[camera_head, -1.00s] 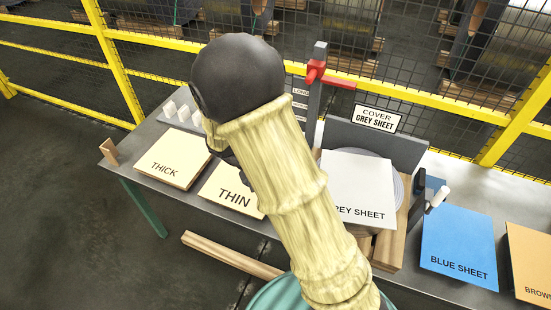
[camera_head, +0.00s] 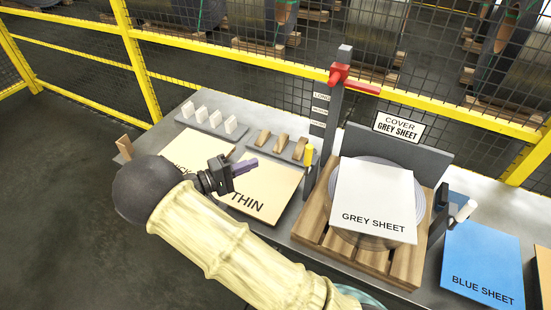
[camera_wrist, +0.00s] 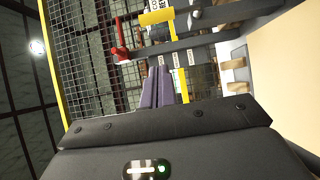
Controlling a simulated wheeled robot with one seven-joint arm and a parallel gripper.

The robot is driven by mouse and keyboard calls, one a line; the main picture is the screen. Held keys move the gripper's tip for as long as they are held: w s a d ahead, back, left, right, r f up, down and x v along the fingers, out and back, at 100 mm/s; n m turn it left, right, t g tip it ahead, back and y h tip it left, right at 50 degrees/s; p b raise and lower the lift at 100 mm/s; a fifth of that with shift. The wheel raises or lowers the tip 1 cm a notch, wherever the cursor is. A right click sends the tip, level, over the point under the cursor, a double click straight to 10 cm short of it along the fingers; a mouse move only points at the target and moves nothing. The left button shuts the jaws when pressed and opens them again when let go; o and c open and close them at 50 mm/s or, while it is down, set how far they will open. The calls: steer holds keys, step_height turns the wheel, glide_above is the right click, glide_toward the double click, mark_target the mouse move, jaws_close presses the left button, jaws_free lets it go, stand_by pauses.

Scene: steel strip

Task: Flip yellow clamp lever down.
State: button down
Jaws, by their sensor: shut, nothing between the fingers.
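The yellow clamp lever (camera_head: 309,154) is a small upright piece at the left of the dark post, beside the grey sheet's wooden base. In the wrist view a yellow bar (camera_wrist: 157,17) near the top edge looks like the same lever. My gripper (camera_head: 245,167), with purple fingers, is above the THIN sheet, left of the lever and apart from it. The fingers (camera_wrist: 156,86) are together and empty in the wrist view.
A dark post with a red clamp (camera_head: 340,75) rises behind the lever. The grey sheet (camera_head: 372,200) lies on a wooden base (camera_head: 310,236). Wooden blocks (camera_head: 282,147) stand on a rack left of the lever. A yellow mesh fence (camera_head: 265,65) runs behind the table.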

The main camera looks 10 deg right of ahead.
mark_target(307, 163)
steer(key=s+p+x, duration=0.1)
steer(key=p+x, duration=0.1)
steer(key=x, duration=0.4)
steer(key=s+d+p+x, duration=0.1)
steer(key=p+x, duration=0.2)
steer(key=x, duration=0.3)
steer(key=shift+s+d, duration=0.2)
